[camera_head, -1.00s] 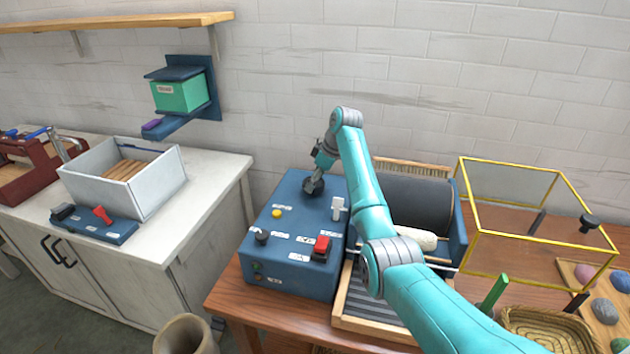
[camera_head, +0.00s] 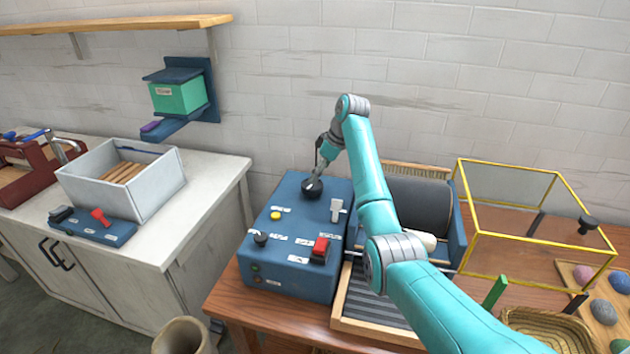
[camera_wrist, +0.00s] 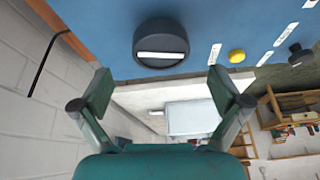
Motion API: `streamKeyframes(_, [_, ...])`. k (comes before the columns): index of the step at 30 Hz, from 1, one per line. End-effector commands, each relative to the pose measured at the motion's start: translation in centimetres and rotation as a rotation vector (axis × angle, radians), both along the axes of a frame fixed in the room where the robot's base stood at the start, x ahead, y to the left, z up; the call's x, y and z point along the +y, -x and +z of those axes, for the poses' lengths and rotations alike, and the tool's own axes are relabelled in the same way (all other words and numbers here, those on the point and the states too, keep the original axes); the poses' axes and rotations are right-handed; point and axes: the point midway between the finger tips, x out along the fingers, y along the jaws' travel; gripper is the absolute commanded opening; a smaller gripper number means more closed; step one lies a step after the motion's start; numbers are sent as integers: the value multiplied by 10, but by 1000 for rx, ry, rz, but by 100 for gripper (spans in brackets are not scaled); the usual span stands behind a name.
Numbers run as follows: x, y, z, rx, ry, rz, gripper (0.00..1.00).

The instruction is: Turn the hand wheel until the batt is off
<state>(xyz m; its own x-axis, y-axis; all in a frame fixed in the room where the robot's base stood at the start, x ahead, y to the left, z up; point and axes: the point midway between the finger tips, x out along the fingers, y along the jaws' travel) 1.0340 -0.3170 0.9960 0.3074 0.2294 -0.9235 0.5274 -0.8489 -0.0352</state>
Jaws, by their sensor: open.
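The drum carder has a dark drum (camera_head: 420,203) between blue side plates, with a slatted tray (camera_head: 372,305) in front. A cream roll of wool (camera_head: 428,241), seemingly the batt, shows at the drum's front, partly hidden by my arm. A dark round knob (camera_head: 312,188), which looks like the hand wheel, sits on the blue control box (camera_head: 300,232). In the wrist view the knob (camera_wrist: 160,43) has a white mark and lies beyond the fingertips, roughly centred between them. My gripper (camera_wrist: 160,90) is open and empty, apart from the knob.
The box also carries a yellow button (camera_head: 276,215), a red switch (camera_head: 320,248), a grey lever (camera_head: 336,208) and a small black knob (camera_head: 261,238). A yellow-framed clear case (camera_head: 535,215) stands at the right, with a woven basket (camera_head: 545,325) before it.

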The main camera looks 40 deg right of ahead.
Motion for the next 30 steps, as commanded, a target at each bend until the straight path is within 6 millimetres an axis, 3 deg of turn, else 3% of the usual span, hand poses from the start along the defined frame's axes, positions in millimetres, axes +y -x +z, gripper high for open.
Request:
streamKeyframes(6, [-10, 13, 40, -3, 1, 1, 99])
streamKeyframes(12, [-16, 21, 63, -2, 1, 1, 99])
streamKeyframes(30, [-17, 23, 69, 0, 0, 1, 99])
